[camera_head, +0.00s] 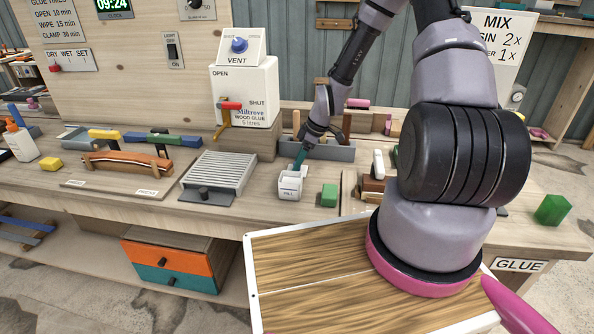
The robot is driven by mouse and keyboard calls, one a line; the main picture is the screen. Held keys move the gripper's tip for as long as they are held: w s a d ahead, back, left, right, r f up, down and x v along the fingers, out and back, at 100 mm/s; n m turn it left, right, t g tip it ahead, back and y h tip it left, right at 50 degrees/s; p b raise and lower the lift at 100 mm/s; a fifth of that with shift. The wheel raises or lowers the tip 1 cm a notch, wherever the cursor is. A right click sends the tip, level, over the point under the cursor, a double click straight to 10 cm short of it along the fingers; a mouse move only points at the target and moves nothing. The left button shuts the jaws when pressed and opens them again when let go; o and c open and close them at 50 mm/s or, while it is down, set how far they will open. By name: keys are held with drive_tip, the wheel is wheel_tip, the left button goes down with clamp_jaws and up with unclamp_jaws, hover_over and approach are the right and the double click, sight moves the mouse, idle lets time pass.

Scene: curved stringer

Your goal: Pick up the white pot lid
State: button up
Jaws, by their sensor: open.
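A small white pot (290,188) with dark lettering on its front stands on the workbench, right of the grey slatted rack. Its white top, which looks like the lid (291,174), is partly hidden by my gripper. My gripper (298,165) has teal fingers and points down at the top of the pot from behind. It is open. I cannot tell whether the fingers touch the lid or stand around part of it.
A green block (329,195) stands close right of the pot. The slatted grey rack (218,172) is to its left. A grey tray (330,150) lies behind. A white glue container (245,95) with a red-handled tap stands on a wooden block at back left.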

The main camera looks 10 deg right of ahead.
clamp_jaws()
